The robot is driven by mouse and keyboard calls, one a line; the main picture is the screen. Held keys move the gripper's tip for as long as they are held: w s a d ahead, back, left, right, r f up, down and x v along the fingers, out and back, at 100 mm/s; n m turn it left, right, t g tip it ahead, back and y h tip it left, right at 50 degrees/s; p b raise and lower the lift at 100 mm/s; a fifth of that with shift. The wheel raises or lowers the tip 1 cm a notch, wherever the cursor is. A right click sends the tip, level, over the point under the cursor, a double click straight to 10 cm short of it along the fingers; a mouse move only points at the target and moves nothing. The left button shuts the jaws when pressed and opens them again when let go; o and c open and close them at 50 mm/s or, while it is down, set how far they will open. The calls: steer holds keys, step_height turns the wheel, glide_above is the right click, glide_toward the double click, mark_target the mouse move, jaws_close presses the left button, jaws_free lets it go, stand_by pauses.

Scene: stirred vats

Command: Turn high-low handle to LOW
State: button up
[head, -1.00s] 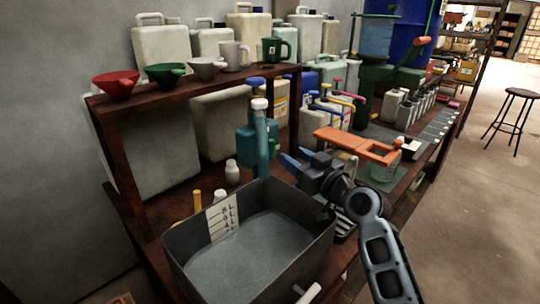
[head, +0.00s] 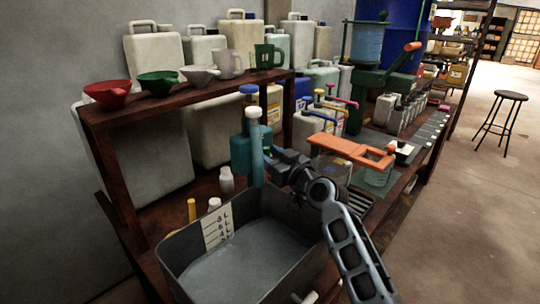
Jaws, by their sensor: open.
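No HIGH or LOW marking is readable, so I cannot tell which part is the high-low handle. A lever with an orange grip (head: 412,47) sticks out from the green machine (head: 372,82) at the back. A white handle-like piece (head: 305,298) shows at the bottom edge, by the grey vat. My gripper (head: 268,157) is open, with its blue fingers pointing left beside the teal bottle (head: 241,155). It is above the far right corner of the grey vat (head: 177,272). Whether the fingers touch the bottle is unclear, and the fingertips are small and partly hidden.
An orange clamp-like piece (head: 350,150) stands right of my gripper, over clear containers. A wooden shelf (head: 200,92) carries funnels and mugs at left. Several jugs crowd the back. Open floor with a stool (head: 503,110) lies at right.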

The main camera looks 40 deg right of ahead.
steer(key=shift+c, duration=0.2)
jaws_close()
steer(key=shift+m+p, duration=0.35)
steer(key=shift+m, duration=0.05)
steer(key=shift+d+f+m+g+y+p, duration=0.15)
steer(key=shift+d+m+g+y+p, duration=0.3)
steer(key=shift+m+p, duration=1.5)
steer(key=shift+f+m+g+y+p, duration=0.2)
steer(key=shift+m+y+p, duration=0.55)
steer(key=shift+m, duration=2.3)
steer(key=shift+d+f+m+g+y+p, duration=0.1)
steer(key=shift+d+m+g+y+p, duration=0.3)
steer(key=shift+m+p, duration=1.55)
steer(key=shift+a+m+b, duration=0.1)
steer(key=shift+m+b, duration=0.45)
steer(key=shift+m, duration=0.1)
